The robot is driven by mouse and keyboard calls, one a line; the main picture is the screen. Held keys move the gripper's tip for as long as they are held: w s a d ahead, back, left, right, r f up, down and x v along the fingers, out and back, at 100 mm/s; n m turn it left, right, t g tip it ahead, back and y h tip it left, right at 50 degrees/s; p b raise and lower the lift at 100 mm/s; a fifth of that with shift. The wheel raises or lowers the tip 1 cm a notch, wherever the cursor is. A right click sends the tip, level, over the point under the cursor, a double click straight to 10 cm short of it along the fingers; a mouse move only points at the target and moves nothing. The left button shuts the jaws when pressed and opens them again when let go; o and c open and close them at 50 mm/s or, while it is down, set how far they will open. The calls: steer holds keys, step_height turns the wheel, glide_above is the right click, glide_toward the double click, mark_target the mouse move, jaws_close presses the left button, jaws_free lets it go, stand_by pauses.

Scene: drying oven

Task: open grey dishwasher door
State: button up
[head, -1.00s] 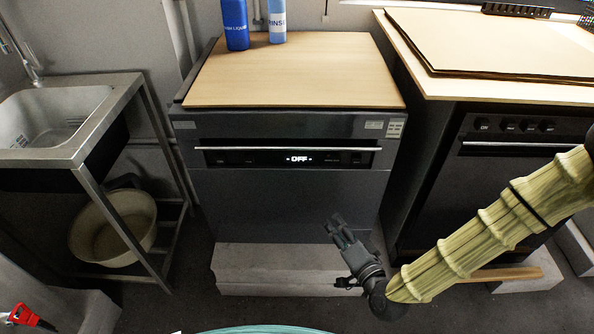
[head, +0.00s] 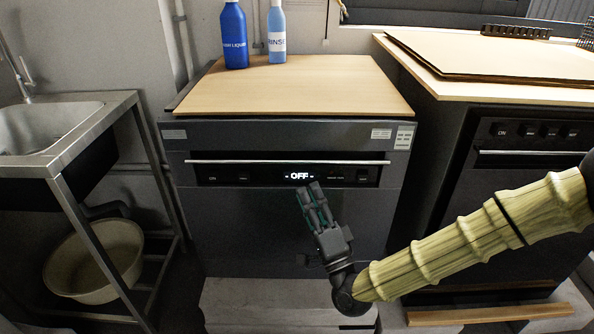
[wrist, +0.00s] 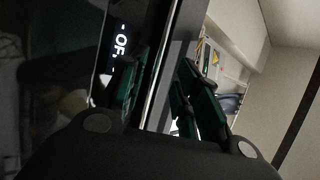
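The grey dishwasher door (head: 250,225) is shut, below a black panel (head: 345,175) with a lit OFF display. A thin silver handle bar (head: 250,162) runs across the top of the panel. My gripper (head: 313,188) is in front of the panel, its fingertips a little below the bar and near the display. In the wrist view my gripper (wrist: 162,85) is open, with its two green-black fingers apart. Whether the fingers touch the bar cannot be told.
Blue bottles (head: 234,35) stand on the wooden top (head: 290,90). A metal sink (head: 60,125) with a basin (head: 80,268) below is at left. Another dark oven unit (head: 520,180) is at right. A pale block (head: 260,300) lies beneath the dishwasher.

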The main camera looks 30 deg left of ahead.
mark_target(297, 167)
steer(key=b+x, duration=0.1)
steer(key=x, duration=0.7)
steer(key=shift+w+a, duration=0.1)
steer(key=shift+a, duration=0.05)
jaws_close()
